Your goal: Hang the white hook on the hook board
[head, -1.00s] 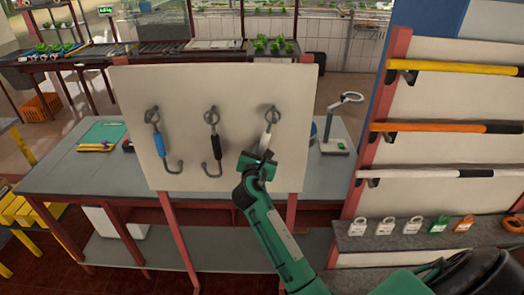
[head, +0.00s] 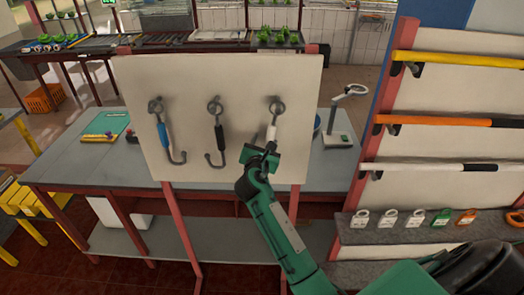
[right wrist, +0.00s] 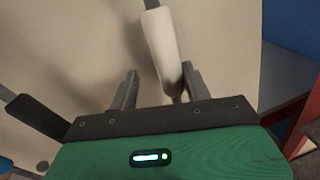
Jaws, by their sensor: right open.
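The white hook (head: 272,128) is at the right end of the hook board (head: 235,82), upright with its top at a dark ring on the board. Its lower part is hidden behind my gripper in the head view. My right gripper (head: 264,150) is open at the lower part of the white hook. In the right wrist view, the white handle (right wrist: 163,42) comes down between the two spread fingers (right wrist: 160,88), closer to the right finger. I cannot tell whether it touches that finger. My left gripper is not in view.
A blue hook (head: 163,133) and a black hook (head: 220,138) hang to the left on the same board. A grey table (head: 75,165) stands behind it. At right is a rack with yellow (head: 460,63), orange and white bars, above a shelf of padlocks (head: 389,218).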

